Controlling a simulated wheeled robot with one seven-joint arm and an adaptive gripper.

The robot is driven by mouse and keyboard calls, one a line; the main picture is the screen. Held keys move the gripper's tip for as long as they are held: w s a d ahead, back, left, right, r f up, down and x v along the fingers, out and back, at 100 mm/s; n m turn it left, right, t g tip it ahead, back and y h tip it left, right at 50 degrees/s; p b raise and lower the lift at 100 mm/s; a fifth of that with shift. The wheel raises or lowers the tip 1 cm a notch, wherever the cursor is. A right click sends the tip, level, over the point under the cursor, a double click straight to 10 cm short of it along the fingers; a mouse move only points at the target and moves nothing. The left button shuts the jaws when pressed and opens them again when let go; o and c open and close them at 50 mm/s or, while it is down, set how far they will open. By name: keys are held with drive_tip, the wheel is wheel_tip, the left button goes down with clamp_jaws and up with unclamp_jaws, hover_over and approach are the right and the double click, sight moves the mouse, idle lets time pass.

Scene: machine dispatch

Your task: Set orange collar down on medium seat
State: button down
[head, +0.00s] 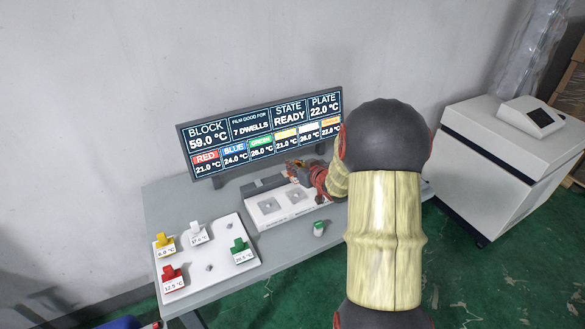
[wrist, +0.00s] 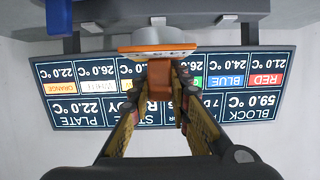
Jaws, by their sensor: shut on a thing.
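My gripper (wrist: 160,78) is shut on the orange collar (wrist: 158,52), an orange piece with a pale label and a white rim, in the wrist view. The wrist picture is upside down. In the head view my gripper (head: 296,168) is beside the white block (head: 290,215), in front of the screen; the collar cannot be made out there. The white block has two square grey seats, the left one (head: 268,204) and the right one (head: 295,195). I cannot tell which seat is the medium one.
A white board (head: 222,256) at left holds yellow, white, red and green labelled pieces. A green-topped white piece (head: 319,229) stands by the block. A screen (head: 262,130) stands behind. A blue part (wrist: 59,15) shows in the wrist view. The bench front is partly clear.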

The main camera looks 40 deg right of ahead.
drive_tip(key=shift+r, duration=0.1)
drive_tip(key=shift+f+b, duration=1.95)
drive_tip(key=shift+f, duration=1.2)
drive_tip(key=shift+f+b, duration=0.6)
drive_tip(key=shift+f, duration=0.3)
drive_tip(key=c, duration=1.6)
unclamp_jaws()
drive_tip(key=v, duration=1.2)
drive_tip(key=shift+a+f, duration=0.1)
